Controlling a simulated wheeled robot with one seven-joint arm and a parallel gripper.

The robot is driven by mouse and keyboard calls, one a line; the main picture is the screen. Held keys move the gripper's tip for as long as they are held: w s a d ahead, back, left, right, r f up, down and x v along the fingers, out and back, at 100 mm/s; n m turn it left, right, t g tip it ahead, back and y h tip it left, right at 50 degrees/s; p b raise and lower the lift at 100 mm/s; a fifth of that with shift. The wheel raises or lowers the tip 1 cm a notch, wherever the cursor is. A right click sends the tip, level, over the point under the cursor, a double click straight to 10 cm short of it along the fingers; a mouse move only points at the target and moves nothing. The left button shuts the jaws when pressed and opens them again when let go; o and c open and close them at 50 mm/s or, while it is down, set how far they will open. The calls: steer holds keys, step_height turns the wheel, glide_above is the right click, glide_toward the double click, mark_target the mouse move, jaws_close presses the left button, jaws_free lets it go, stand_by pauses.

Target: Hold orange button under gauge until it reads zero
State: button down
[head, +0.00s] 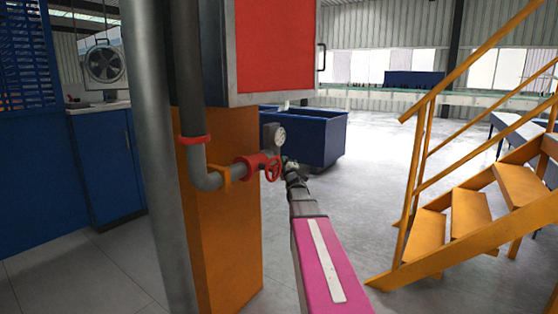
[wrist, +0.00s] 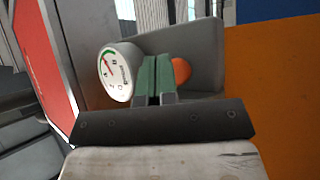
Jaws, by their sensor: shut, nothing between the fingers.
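The round white gauge (wrist: 120,72) with a green arc and a red needle is at the left of my fingers in the wrist view; its reading is too small to tell. The orange button (wrist: 182,72) sits on a grey plate (wrist: 200,42), just right of my fingers and partly hidden by them. My gripper (wrist: 156,62) is shut and empty, its fingertips at the button's left side; I cannot tell whether they touch it.
The orange pillar (head: 222,230) carries a red-fronted box (head: 275,45). A blue bin (head: 315,138) stands behind; yellow stairs (head: 445,215) are at right.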

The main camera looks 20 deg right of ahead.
steer(key=shift+w+a, duration=0.3)
steer(key=shift+w, duration=0.05)
stand_by(2.1)
stand_by(1.3)
steer(key=shift+s+d, duration=0.55)
steer(key=shift+s, duration=0.15)
steer(key=shift+s, duration=0.1)
steer(key=s+d, duration=0.1)
steer(key=s, duration=0.1)
steer(key=s+d, duration=0.1)
steer(key=d, duration=0.1)
steer(key=shift+s, duration=0.4)
